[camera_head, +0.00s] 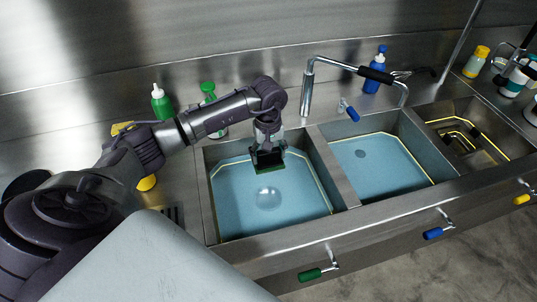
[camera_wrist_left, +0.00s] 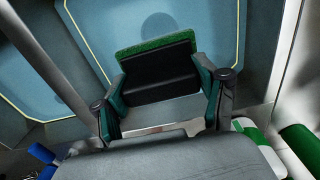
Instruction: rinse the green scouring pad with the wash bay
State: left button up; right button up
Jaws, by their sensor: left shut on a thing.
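My left gripper (camera_head: 267,148) reaches over the left basin (camera_head: 221,225) of the sink and points down. It is shut on the green scouring pad (camera_head: 268,169), a dark block with a green face. In the left wrist view the pad's green edge (camera_wrist_left: 155,45) shows beyond the dark block, between the two fingers (camera_wrist_left: 160,88). The pad is over the blue water (camera_head: 236,205) in that basin; whether it touches the water I cannot tell. Which basin is the wash bay is not labelled in view. My right gripper is not in view.
A middle basin (camera_head: 345,196) also holds blue water; a right basin (camera_head: 435,112) has yellow lines. A faucet (camera_head: 307,88) stands behind. Green bottles (camera_head: 160,103) and a blue bottle (camera_head: 375,72) stand at the back. Green (camera_head: 310,275), blue (camera_head: 433,233) and yellow (camera_head: 521,199) handles line the front.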

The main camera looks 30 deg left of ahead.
aim_at(268, 165)
pick_arm(q)
notch_tip(268, 165, down, 5)
jog(key=b, duration=0.4)
notch_tip(268, 165, down, 10)
jog(key=b, duration=0.9)
jog(key=shift+r, duration=0.1)
jog(key=shift+a, duration=0.1)
